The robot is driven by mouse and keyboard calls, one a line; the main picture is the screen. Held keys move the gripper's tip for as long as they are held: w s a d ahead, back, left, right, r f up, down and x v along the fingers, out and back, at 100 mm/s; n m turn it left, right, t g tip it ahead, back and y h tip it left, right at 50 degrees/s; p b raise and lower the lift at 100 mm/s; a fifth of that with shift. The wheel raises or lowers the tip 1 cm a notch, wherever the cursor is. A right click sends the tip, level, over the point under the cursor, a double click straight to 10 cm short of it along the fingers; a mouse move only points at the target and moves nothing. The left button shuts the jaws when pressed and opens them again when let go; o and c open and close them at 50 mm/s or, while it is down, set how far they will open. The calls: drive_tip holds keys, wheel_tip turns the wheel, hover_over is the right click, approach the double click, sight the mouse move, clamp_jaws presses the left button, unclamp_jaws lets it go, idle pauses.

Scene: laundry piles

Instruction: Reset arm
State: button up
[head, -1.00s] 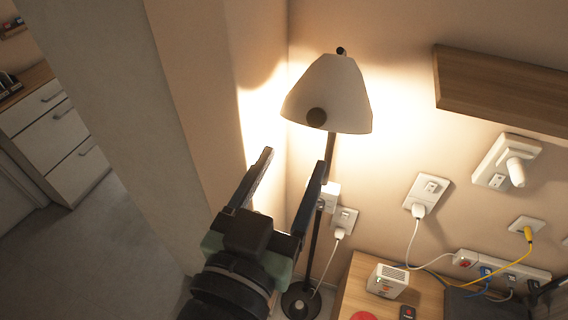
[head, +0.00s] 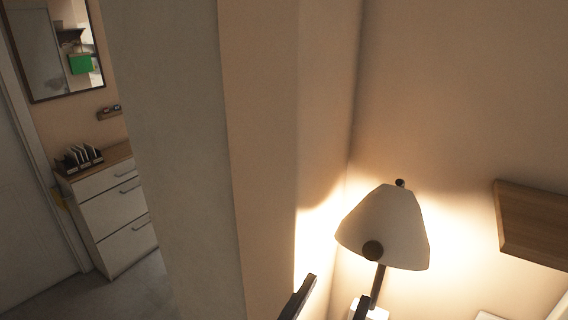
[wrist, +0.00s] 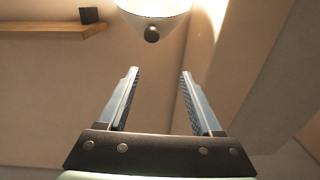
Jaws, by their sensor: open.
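My gripper shows at the bottom edge of the head view (head: 335,298), with only its finger ends in the picture. In the wrist view my gripper (wrist: 156,75) is open, with two parallel dark fingers and nothing between them. A lit floor lamp (head: 385,228) with a white shade and a dark round knob stands in the corner, just beyond and above the fingers. The underside of its shade and the knob also show at the top of the wrist view (wrist: 152,12). The fingers look apart from the lamp.
A wooden wall shelf (head: 530,222) is at the right; the wrist view shows a shelf (wrist: 45,29) with a small dark block (wrist: 89,15). A wall edge (head: 185,160) juts out at the left. Beyond it stand a white drawer cabinet (head: 115,215) and a mirror (head: 55,45).

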drive_tip(key=a+r+n+t+y+b, duration=0.3)
drive_tip(key=r+t+y+b, duration=0.1)
drive_tip(key=r, duration=0.6)
drive_tip(key=a+r+n+t+y+b, duration=0.3)
drive_tip(key=r+t+y+b, duration=0.2)
drive_tip(key=r, duration=0.6)
drive_tip(key=t, duration=0.2)
drive_tip(key=shift+s+n+t, duration=0.3)
drive_tip(key=shift+s, duration=0.1)
drive_tip(key=shift+f, duration=0.1)
